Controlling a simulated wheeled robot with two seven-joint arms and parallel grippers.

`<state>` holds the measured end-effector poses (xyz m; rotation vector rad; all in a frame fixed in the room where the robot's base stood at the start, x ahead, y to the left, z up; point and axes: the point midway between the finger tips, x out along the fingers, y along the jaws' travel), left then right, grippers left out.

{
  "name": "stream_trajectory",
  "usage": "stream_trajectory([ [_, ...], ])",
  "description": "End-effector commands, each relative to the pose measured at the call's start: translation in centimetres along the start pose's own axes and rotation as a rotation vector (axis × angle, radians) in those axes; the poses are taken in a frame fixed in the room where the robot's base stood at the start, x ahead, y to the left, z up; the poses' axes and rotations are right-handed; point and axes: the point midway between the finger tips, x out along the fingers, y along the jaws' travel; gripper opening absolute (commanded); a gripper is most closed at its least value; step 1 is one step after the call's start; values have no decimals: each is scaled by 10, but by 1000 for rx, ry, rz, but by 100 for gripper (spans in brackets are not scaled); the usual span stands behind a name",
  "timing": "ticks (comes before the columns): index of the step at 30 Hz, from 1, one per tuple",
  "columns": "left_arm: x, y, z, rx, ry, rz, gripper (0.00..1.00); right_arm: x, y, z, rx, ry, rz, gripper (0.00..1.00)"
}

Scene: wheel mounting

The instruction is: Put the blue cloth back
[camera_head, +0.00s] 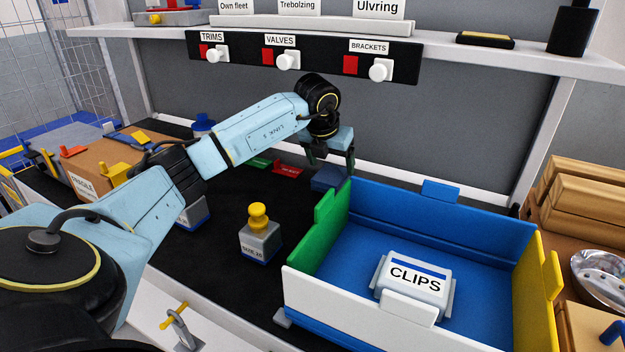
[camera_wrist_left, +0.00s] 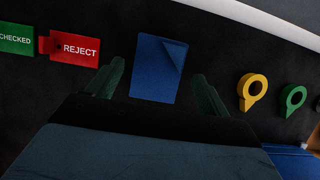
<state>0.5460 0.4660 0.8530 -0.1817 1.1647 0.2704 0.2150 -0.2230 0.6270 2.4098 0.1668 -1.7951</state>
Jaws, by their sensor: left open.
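The blue cloth (camera_wrist_left: 155,72) lies folded on the dark mat, with one corner turned over. In the head view the blue cloth (camera_head: 327,178) is just behind the back left corner of the blue bin. My left gripper (camera_head: 330,158) is over it, fingers pointing down. In the left wrist view my left gripper (camera_wrist_left: 159,70) is open, with a finger on each side of the cloth and a gap to both. I cannot tell how high the fingertips are above the mat. My right gripper is not in view.
The blue bin (camera_head: 340,303) with a CLIPS box (camera_head: 415,278) stands close by on the right. A red REJECT tag (camera_wrist_left: 75,48) and a green tag (camera_wrist_left: 15,40) lie left of the cloth; yellow (camera_wrist_left: 252,90) and green (camera_wrist_left: 292,98) ring tags lie right. A yellow-knobbed weight (camera_head: 260,238) stands in front.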

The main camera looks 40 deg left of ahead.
Motion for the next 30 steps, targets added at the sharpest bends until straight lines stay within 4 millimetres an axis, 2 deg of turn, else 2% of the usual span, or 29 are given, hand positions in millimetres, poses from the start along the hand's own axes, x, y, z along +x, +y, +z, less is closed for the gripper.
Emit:
stream_trajectory([
  [1,-2,2,-10,5,4,5,80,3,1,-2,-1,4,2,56],
  [12,-25,1,-69,5,6,6,80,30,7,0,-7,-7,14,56],
  [18,-36,1,-96,3,4,5,80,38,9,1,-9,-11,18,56],
  [24,-42,1,-109,1,4,2,80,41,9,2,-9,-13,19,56],
  [30,-42,0,-111,1,3,1,80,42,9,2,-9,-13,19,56],
])
